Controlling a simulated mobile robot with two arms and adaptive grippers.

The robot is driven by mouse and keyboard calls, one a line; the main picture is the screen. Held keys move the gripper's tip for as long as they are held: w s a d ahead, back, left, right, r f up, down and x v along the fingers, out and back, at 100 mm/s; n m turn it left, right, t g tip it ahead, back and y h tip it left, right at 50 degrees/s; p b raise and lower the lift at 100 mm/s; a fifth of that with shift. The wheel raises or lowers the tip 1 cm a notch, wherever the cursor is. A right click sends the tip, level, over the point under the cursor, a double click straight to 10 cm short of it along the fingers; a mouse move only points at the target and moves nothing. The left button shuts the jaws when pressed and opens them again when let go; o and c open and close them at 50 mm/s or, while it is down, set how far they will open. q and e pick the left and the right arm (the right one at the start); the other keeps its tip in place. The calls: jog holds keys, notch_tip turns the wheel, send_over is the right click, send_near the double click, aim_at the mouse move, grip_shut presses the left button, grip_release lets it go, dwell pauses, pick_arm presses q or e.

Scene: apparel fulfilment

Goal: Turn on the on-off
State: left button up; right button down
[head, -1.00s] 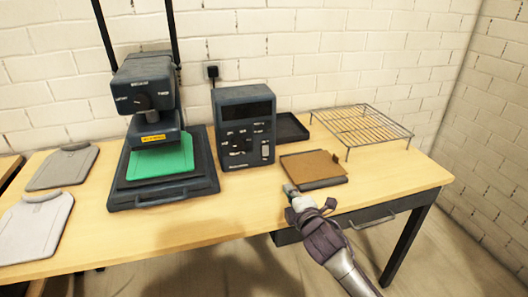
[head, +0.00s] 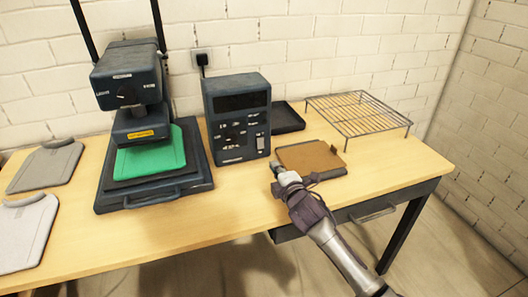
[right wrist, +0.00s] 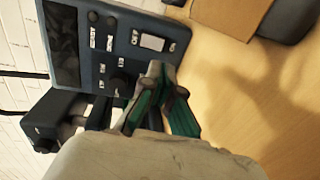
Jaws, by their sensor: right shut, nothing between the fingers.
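The dark control box (head: 238,118) stands upright on the table, with a black display, labelled knobs and a light rocker switch at its lower right. In the right wrist view the box (right wrist: 117,45) lies sideways, and the pale on-off rocker (right wrist: 152,42) shows on its face beside small labels. My right gripper (head: 276,166) is shut and empty, in front of and to the right of the box. Its fingertips (right wrist: 162,72) appear close below the rocker in the wrist view; I cannot tell whether they touch the panel. My left gripper is not in view.
A heat press (head: 140,120) with a green cloth (head: 150,155) stands left of the box. A brown pad (head: 310,157), a dark tray (head: 287,120) and a wire rack (head: 358,112) are on the right. Grey boards (head: 45,167) lie at the far left.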

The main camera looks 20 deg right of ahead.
aim_at(262, 148)
jog(key=w, duration=0.6)
jog(key=w+f, duration=0.1)
jog(key=w, duration=0.2)
jog(key=shift+a+b, duration=0.2)
jog(key=shift+b, duration=0.15)
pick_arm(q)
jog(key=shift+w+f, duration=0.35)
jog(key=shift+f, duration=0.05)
pick_arm(e)
jog(key=shift+w+f, duration=0.15)
jog(key=shift+w, duration=0.7)
jog(key=shift+w+f+b, duration=0.2)
jog(key=shift+w+b, duration=0.05)
jog(key=shift+b, duration=0.2)
jog(key=shift+s+r, duration=0.1)
jog(key=shift+r, duration=0.05)
pick_arm(q)
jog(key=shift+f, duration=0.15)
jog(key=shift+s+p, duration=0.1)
jog(key=shift+p, duration=0.2)
